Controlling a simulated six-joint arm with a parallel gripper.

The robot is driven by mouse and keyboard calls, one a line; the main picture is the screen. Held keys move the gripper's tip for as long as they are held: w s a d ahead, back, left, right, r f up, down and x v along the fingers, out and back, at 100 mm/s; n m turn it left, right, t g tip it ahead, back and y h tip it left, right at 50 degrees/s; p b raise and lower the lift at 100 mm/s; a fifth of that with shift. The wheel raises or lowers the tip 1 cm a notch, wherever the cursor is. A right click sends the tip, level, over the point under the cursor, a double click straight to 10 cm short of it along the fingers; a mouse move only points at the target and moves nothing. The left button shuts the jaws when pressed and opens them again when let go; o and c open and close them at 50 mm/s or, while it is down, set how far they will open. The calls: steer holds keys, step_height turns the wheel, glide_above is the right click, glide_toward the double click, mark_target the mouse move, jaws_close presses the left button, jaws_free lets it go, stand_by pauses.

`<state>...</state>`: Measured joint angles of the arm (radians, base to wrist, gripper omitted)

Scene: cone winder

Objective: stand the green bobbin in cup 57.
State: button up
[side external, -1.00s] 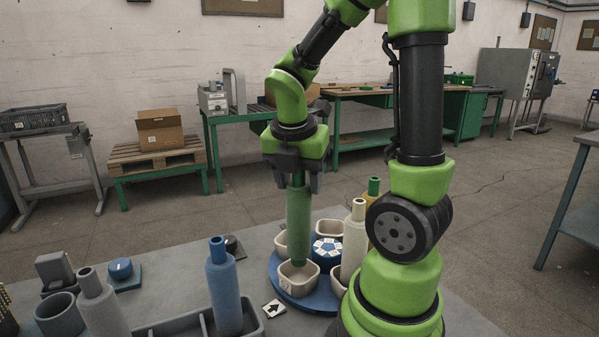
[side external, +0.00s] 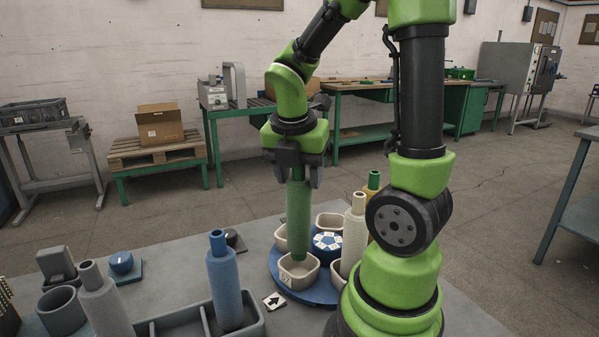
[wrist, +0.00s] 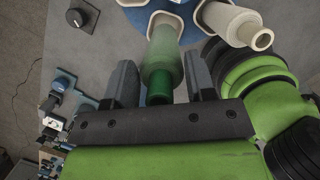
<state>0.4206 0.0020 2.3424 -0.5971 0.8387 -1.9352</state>
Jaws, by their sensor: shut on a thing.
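The green bobbin (side external: 298,220) hangs upright in my gripper (side external: 298,179), which is shut on its upper end. Its lower end is at the mouth of the front pale cup (side external: 299,284) on the blue turntable (side external: 322,296). I cannot tell whether it touches the cup floor. In the wrist view, the bobbin (wrist: 163,57) lies between both fingers, with part of a cup rim (wrist: 152,24) beyond it. The cup's label is too small to read, so I cannot tell its number.
A cream bobbin (side external: 354,238) and a yellow bobbin (side external: 372,190) stand at the turntable's right, close to my arm. A blue bobbin (side external: 225,285) stands in a grey tray (side external: 258,327) at the front. A grey bobbin (side external: 103,308) stands further left.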

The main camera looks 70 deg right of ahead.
mark_target(300, 200)
steer(key=shift+f, duration=0.15)
steer(key=shift+f, duration=1.4)
steer(key=shift+f, duration=0.7)
steer(key=shift+f, duration=0.45)
steer(key=o, duration=1)
steer(key=shift+c, duration=0.2)
